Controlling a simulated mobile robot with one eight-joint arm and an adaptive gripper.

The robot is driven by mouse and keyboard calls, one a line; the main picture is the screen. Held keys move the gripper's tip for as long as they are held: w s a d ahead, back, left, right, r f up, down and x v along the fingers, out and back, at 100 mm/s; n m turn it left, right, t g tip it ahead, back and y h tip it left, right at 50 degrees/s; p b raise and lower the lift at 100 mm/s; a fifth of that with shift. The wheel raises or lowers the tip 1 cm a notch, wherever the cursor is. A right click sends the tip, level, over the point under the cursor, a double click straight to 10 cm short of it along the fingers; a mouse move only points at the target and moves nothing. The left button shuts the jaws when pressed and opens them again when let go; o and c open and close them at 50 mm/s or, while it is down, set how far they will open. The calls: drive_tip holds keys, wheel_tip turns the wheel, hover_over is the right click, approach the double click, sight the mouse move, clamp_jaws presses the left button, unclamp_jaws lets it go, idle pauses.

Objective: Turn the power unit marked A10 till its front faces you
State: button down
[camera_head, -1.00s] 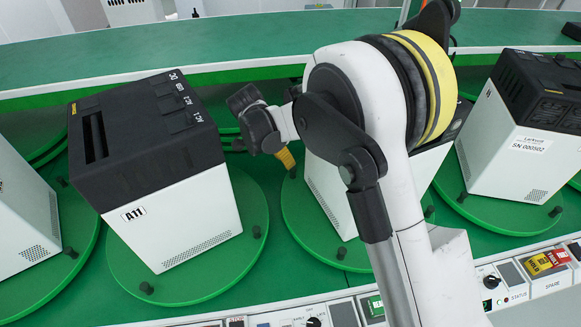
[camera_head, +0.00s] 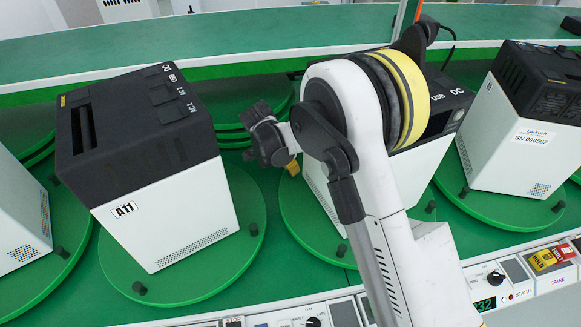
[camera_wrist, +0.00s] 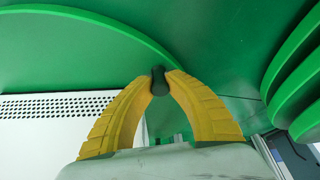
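No A10 mark is readable. A white power unit with a black top (camera_head: 433,165) stands on the middle green turntable (camera_head: 312,235), largely hidden behind my arm. "USB" and "DC" show on its top, and its mark is out of sight. My gripper (camera_head: 293,168) is low at the left rim of that turntable. In the wrist view its yellow fingers (camera_wrist: 159,78) close around a small dark peg (camera_wrist: 158,82) near the turntable's edge. A white vented side of a unit (camera_wrist: 45,135) is at the left there.
Unit A11 (camera_head: 165,215) stands on the turntable to the left, close to my gripper. A unit labelled SN 000502 (camera_head: 510,150) stands at the right. A control panel (camera_head: 515,280) with knobs and a yellow HOLD tag runs along the front.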

sight(298, 163)
drive_tip(key=w+m, duration=0.1)
drive_tip(key=w+d+m, duration=0.1)
drive_tip(key=w, duration=0.1)
drive_tip(key=w+d+g, duration=0.1)
drive_tip(key=w, duration=0.1)
drive_tip(key=shift+d+m, duration=0.2)
drive_tip(key=shift+m, duration=0.2)
drive_tip(key=shift+s+h, duration=0.15)
drive_tip(key=shift+h, duration=0.15)
drive_tip(key=c, duration=1.6)
unclamp_jaws()
drive_tip(key=v, duration=1.2)
